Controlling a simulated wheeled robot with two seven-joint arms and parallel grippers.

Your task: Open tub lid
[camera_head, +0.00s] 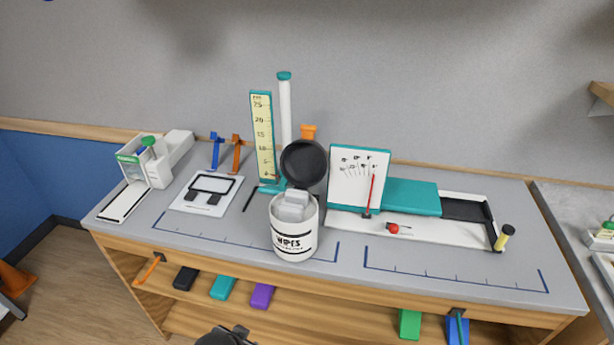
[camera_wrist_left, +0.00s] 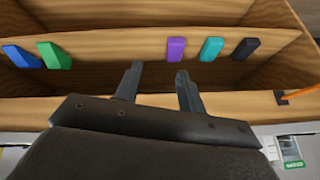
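The tub (camera_head: 294,238) is a white round container with dark lettering, standing on the grey bench top near its middle. Its round black lid (camera_head: 304,163) stands up at the tub's back rim, so the mouth is uncovered and pale contents show inside. My left gripper (camera_wrist_left: 160,82) is open, its two fingers apart with nothing between them, in front of the bench's lower shelf. A dark part of my arm (camera_head: 225,337) shows at the bottom edge of the head view, below and apart from the tub. My right gripper is in neither view.
A yellow scale with a white column (camera_head: 285,110) stands behind the tub. A white-and-teal device with a dial (camera_head: 412,196) is to its right, and a flat white device (camera_head: 206,193) to its left. Colored blocks, including a purple one (camera_head: 262,296), lie on the lower shelf.

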